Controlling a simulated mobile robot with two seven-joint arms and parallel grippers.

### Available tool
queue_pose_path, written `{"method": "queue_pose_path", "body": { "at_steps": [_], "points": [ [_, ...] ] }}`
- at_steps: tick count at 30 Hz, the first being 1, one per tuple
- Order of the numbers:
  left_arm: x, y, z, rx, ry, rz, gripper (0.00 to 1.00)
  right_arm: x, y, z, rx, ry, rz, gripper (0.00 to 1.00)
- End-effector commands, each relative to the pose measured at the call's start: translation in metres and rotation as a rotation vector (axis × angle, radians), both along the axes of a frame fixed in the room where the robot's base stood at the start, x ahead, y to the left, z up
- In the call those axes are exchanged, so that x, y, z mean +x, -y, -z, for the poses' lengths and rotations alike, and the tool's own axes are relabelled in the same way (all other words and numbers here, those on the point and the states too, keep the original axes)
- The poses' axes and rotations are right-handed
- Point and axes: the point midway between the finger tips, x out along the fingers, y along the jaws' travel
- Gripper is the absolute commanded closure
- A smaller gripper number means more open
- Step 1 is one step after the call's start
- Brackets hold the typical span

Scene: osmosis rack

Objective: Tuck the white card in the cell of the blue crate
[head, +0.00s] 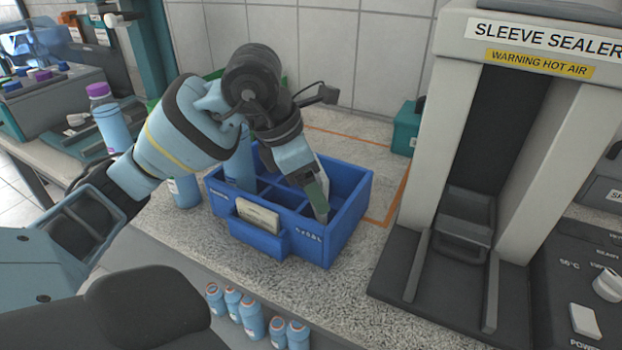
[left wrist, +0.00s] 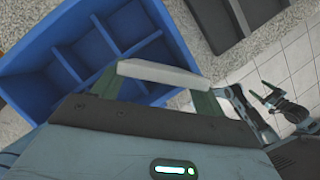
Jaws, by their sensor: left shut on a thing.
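The blue crate (head: 345,225) stands on the speckled counter, its inside divided into cells. It also shows in the left wrist view (left wrist: 30,75). My left gripper (head: 318,200) reaches down at the crate's right front cells. It is shut on the white card (left wrist: 158,74), which spans between its greenish fingers in the left wrist view. In the head view the card is mostly hidden by the gripper. I cannot tell whether it touches the crate.
A cream card pack (head: 258,215) sits in the crate's front pocket. A blue bottle (head: 240,165) stands in a left cell. The sleeve sealer (head: 450,130) stands to the right. A purple-capped bottle (head: 108,120) is at left. Counter between crate and sealer is clear.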

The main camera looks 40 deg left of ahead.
Motion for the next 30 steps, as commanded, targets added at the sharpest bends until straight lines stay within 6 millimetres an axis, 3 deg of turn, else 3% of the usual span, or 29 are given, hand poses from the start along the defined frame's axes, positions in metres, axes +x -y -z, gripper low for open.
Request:
{"method": "queue_pose_path", "body": {
  "at_steps": [30],
  "points": [
    [0.0, 0.0, 0.013, 0.0, 0.0, 0.0, 0.5, -0.003, 0.0, 0.008, 0.001, -0.007, 0.001, 0.23]
  ]
}}
